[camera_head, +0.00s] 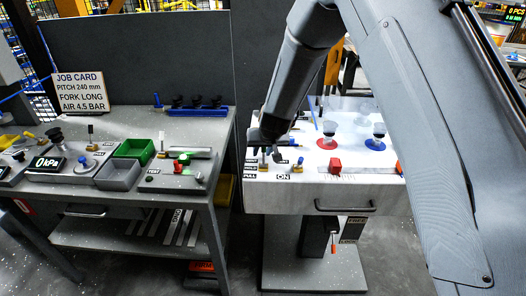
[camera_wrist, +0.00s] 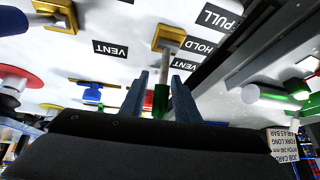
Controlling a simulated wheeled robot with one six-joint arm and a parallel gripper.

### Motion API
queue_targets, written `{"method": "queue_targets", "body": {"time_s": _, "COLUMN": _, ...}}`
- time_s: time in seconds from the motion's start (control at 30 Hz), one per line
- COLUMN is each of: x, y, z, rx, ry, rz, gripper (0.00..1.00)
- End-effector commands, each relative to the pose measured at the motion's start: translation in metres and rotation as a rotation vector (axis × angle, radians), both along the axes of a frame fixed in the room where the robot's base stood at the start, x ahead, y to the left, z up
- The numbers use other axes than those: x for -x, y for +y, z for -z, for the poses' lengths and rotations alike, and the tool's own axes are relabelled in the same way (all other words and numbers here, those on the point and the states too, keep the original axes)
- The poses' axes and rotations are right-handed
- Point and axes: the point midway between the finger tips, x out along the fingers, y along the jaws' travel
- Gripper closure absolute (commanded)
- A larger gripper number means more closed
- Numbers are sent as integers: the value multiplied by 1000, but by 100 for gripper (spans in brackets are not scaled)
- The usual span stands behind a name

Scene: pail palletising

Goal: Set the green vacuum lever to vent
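The green vacuum lever (camera_wrist: 161,100) has a grey stem rising from a yellow base (camera_wrist: 168,38) on the white panel. Its labels run VENT (camera_wrist: 186,64), HOLD (camera_wrist: 199,46) and PULL (camera_wrist: 214,16) beside it. In the wrist view the green handle stands between the two fingers of my gripper (camera_wrist: 160,92). The fingers look open around it, with a narrow gap on the left side; contact on the right is unclear. In the head view my gripper (camera_head: 268,148) is low over the left end of the white cart top, and hides most of the lever.
A second lever on a yellow base (camera_wrist: 52,16) stands close by, with its own VENT label. The grey bench (camera_head: 215,135) stands left, across a gap.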

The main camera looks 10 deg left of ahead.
Motion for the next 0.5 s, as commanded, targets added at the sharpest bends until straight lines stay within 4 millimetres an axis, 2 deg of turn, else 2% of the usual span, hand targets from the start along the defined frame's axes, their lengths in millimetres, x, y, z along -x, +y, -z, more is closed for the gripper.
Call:
{"method": "queue_targets", "body": {"time_s": 0.33, "x": 1, "y": -1, "z": -2, "rx": 0, "ry": 1, "rz": 0, "gripper": 68}}
{"method": "queue_targets", "body": {"time_s": 0.5, "x": 11, "y": -5, "z": -19, "rx": 1, "ry": 0, "rz": -1, "gripper": 68}}
